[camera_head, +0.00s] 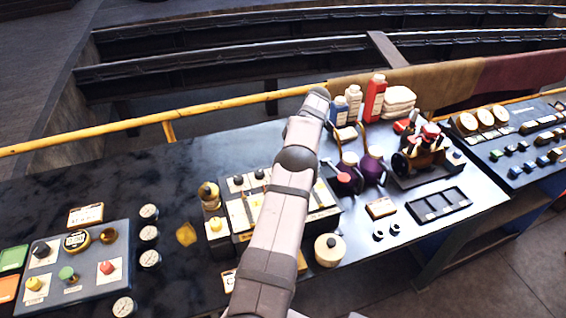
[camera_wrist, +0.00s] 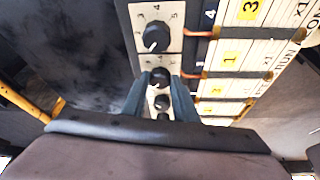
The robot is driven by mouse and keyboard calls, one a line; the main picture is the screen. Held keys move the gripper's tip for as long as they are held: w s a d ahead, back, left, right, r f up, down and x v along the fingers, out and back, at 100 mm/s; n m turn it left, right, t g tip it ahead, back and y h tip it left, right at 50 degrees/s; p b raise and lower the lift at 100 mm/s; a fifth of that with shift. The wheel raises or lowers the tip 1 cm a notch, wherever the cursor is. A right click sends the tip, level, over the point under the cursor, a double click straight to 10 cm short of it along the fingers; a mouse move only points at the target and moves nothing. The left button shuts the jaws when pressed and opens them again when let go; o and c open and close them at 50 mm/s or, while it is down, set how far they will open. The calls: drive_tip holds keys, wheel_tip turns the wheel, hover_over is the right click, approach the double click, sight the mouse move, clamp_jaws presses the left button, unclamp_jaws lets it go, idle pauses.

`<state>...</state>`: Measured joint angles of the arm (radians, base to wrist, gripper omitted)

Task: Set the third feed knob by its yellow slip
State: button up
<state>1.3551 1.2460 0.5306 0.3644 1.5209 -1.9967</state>
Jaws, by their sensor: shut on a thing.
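The feed panel (camera_head: 234,238) stands mid-bench in the head view, with black knobs along its back edge. In the wrist view the knobs run in a column, each beside a cream strip with a yellow slip. My gripper (camera_wrist: 163,79) is shut on a black knob (camera_wrist: 160,77), one finger on each side. The slip level with it (camera_wrist: 231,61) seems to read 1. A nearer knob (camera_wrist: 156,37) on a numbered dial is clear of the fingers; its slip (camera_wrist: 249,10) reads 3. Further knobs (camera_wrist: 162,102) show between the fingers.
Brass-topped fittings (camera_head: 209,195) stand close left of the panel. A cream round pot (camera_head: 330,250) and purple oil cans (camera_head: 372,168) stand to its right. A grey control box (camera_head: 75,265) and gauges (camera_head: 149,235) lie left. A yellow rail (camera_head: 230,103) runs behind the bench.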

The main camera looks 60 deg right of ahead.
drive_tip(key=o, duration=1.1)
drive_tip(key=shift+c, duration=0.2)
drive_tip(key=shift+r, duration=0.1)
drive_tip(key=shift+r+b, duration=0.35)
drive_tip(key=shift+r, duration=0.3)
wheel_tip(320, 180, up, 7)
drive_tip(key=shift+f+p, duration=0.2)
drive_tip(key=shift+p, duration=1.05)
drive_tip(key=shift+r+p, duration=1)
